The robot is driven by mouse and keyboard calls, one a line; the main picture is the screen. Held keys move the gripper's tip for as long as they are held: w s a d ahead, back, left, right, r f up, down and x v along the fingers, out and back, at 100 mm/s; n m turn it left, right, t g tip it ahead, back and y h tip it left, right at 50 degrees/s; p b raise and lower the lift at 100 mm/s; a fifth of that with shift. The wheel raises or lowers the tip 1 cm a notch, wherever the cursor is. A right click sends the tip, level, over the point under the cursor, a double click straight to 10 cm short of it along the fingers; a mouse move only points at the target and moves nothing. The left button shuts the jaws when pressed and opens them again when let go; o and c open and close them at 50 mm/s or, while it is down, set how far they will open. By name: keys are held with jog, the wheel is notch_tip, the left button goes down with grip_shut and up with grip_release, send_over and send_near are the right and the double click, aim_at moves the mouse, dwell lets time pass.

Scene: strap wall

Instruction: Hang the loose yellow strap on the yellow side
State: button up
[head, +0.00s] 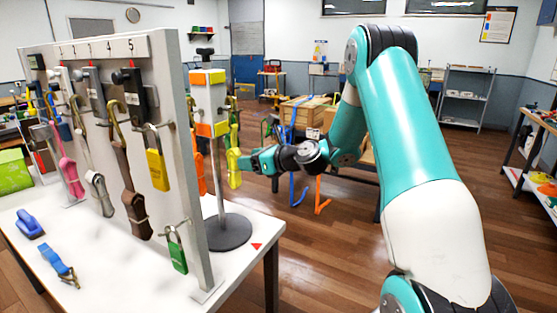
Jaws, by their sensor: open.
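A white post (206,103) with yellow and orange bands stands on a round dark base (224,232) at the table's right end. A yellow strap (234,171) hangs upright at the post's right side. A peg or hook holding it cannot be made out. Orange straps (200,172) hang on the post's left, partly hidden by the grey panel. My gripper (244,161) is open, reaching in from the right with its fingertips right beside the yellow strap. Whether they touch it or surround it cannot be told.
A tall panel (187,170) with hanging padlocks and straps stands close left of the post. A blue strap (60,265) and a blue clip (29,223) lie on the white table (130,275). Wooden crates (305,112) stand behind my arm. The floor at right is open.

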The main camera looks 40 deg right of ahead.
jog(key=b+v, duration=0.2)
jog(key=v, duration=1.4)
jog(key=shift+a+f, duration=0.1)
jog(key=shift+f, duration=0.05)
jog(key=s+a+n+g+y, duration=0.35)
jog(key=a+n+g, duration=0.45)
jog(key=a+n, duration=1.2)
jog(key=s+a+f+n+g+h, duration=0.1)
jog(key=s+a+n+g+h, duration=0.1)
jog(key=s+a+n, duration=0.4)
jog(key=s+a+n+g+h, duration=0.2)
jog(key=s+a+n+g, duration=0.2)
jog(key=s+n, duration=0.7)
jog(key=shift+s+a+f+n, duration=0.2)
jog(key=shift+a+f+n, duration=0.2)
jog(key=shift+a+n, duration=0.6)
jog(key=shift+d+h, duration=0.1)
jog(key=shift+h, duration=0.15)
jog(key=shift+c, duration=0.4)
